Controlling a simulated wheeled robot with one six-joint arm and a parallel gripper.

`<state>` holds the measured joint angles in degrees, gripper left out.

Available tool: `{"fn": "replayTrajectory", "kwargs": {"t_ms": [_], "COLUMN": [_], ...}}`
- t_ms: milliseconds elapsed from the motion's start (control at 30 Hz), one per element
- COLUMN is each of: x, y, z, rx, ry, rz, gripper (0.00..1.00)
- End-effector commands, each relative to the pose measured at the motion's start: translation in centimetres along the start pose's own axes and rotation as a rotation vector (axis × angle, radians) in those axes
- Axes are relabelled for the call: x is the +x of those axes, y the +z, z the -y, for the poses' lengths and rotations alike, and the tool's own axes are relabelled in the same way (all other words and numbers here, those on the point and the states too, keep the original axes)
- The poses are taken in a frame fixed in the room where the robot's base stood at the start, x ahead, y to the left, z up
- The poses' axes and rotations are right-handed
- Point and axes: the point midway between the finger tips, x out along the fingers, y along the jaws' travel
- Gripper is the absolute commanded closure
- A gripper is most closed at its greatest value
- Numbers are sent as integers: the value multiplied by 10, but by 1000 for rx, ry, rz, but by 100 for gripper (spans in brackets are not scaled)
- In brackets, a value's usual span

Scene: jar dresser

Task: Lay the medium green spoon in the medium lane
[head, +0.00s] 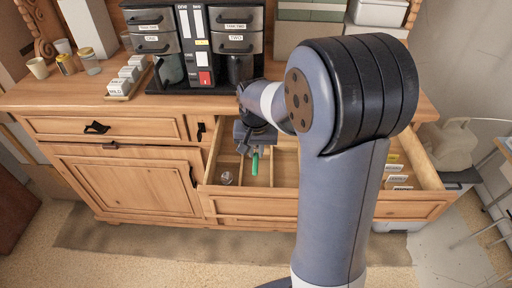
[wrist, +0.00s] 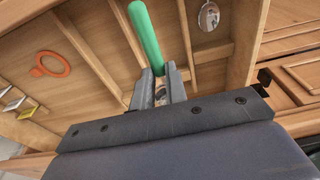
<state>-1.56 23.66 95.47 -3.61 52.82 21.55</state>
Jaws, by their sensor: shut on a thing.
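The green spoon (head: 255,164) is held in my gripper (head: 251,146) above the open drawer (head: 230,190). In the wrist view the green spoon (wrist: 146,36) stands out past the fingertips, and my gripper (wrist: 160,85) is shut on its lower part. The end between the fingers is mostly hidden. The drawer is split by thin wooden dividers (wrist: 187,45) into lanes. The spoon is over the lanes at the drawer's left part; I cannot tell which lane is the medium one.
A silver round item (wrist: 209,16) lies in a lane near the drawer's side. An orange ring-shaped item (wrist: 50,64) lies in another compartment. Small labelled cards (head: 398,178) stand at the drawer's right. A coffee machine (head: 235,35) and a rack of labelled blocks (head: 125,80) stand on the dresser top.

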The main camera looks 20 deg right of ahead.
Motion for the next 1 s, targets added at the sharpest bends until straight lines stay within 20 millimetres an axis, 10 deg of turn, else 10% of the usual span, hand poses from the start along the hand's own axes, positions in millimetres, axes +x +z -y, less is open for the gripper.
{"fn": "replayTrajectory", "kwargs": {"t_ms": [1000], "x": [86], "y": [13], "z": [0], "rx": [0], "ry": [0], "rz": [0], "gripper": [100]}}
